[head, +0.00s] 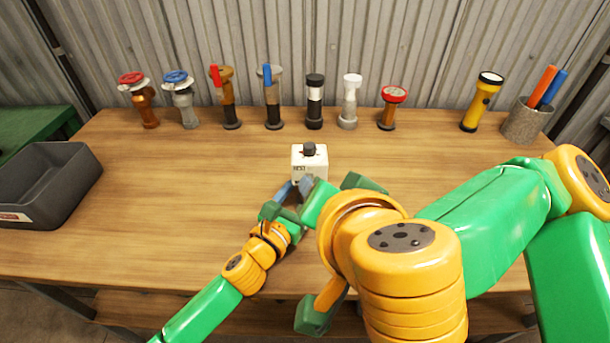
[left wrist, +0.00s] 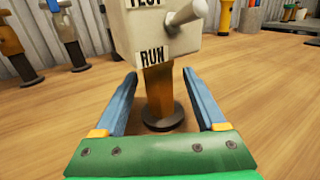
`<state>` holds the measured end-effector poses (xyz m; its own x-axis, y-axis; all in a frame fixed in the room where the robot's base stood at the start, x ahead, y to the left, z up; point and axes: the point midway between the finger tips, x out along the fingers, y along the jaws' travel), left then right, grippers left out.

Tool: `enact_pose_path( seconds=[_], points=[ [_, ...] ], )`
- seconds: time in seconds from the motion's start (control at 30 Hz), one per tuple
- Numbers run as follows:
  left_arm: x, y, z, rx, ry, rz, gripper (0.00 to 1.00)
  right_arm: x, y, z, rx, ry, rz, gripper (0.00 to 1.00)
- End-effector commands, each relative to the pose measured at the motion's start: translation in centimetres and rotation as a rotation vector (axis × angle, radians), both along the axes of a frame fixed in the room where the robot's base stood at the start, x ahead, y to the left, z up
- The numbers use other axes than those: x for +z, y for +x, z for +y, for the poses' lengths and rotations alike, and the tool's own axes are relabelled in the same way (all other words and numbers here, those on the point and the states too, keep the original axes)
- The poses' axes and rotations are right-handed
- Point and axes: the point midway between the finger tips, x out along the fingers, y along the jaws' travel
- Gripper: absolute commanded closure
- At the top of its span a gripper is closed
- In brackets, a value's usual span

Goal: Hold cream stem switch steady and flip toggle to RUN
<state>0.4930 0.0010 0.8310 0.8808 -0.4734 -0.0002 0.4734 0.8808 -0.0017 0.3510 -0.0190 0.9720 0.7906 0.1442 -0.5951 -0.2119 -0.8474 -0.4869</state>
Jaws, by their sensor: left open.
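The cream stem switch (head: 309,163) stands upright on the table, a cream box with a dark knob on top. In the left wrist view its box (left wrist: 146,35) has TEST and RUN labels and a cream toggle (left wrist: 187,13) sticking out toward the upper right. An amber stem (left wrist: 158,90) runs down to a dark round base (left wrist: 162,121). My left gripper (left wrist: 160,75) is open, its blue fingers either side of the stem, with gaps showing. My right arm reaches in close to the switch's near side; its wrist hides its fingertips, so its jaws cannot be read.
A row of valve-like and torch-like items, including a red-topped one (head: 136,95) and a white one (head: 350,98), stands along the back. A yellow torch (head: 482,100) and a grey cup (head: 525,122) are back right. A dark bin (head: 48,185) is left. The table between is clear.

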Motion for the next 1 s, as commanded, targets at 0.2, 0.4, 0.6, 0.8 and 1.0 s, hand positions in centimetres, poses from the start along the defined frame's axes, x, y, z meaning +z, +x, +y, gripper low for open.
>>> enact_pose_path(
  seconds=[0.2,0.4,0.6,0.8,1.0],
  points=[
    [-0.02,-0.01,0.04,0.001,0.001,0.0,0.71,0.0,0.0,0.0,0.0,0.0,0.0,0.5],
    [-0.03,-0.02,0.05,0.001,0.001,0.0,1.0,0.0,0.0,0.0,0.0,0.0,0.0,0.5],
    [-0.04,-0.03,0.06,0.001,0.002,0.0,1.0,0.0,0.0,0.0,0.0,0.0,0.0,0.5],
    [-0.05,-0.02,0.07,0.001,0.002,0.0,1.0,0.0,0.0,0.0,0.0,0.0,0.0,0.5],
    [-0.05,-0.02,0.07,0.001,0.002,0.0,1.0,0.0,0.0,0.0,0.0,0.0,0.0,0.5]
  ],
)
